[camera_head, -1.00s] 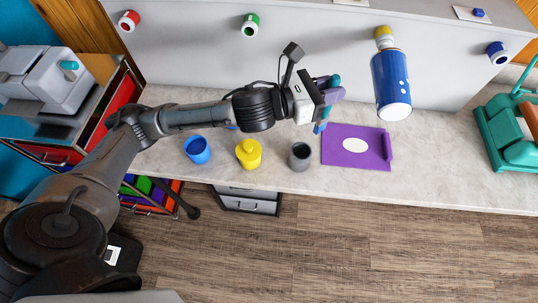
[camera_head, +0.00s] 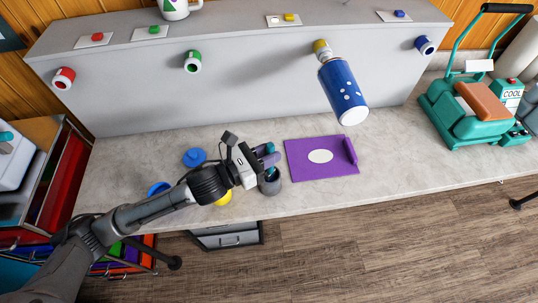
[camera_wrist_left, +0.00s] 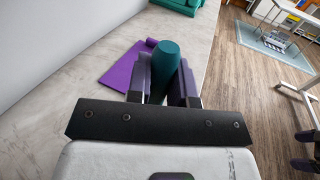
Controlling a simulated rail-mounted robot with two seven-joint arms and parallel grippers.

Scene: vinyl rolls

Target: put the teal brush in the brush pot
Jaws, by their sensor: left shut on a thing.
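My left gripper (camera_head: 268,157) is shut on the teal brush (camera_head: 270,148) at the counter's middle. In the left wrist view the brush's thick teal handle (camera_wrist_left: 165,62) stands between the two purple-grey fingers.
A purple mat (camera_head: 300,171) with a white oval lies to the right of the cup. A yellow pot (camera_head: 224,199), a blue pot (camera_head: 158,188) and a blue lid (camera_head: 194,156) are to the left. A teal machine (camera_head: 465,115) stands far right.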

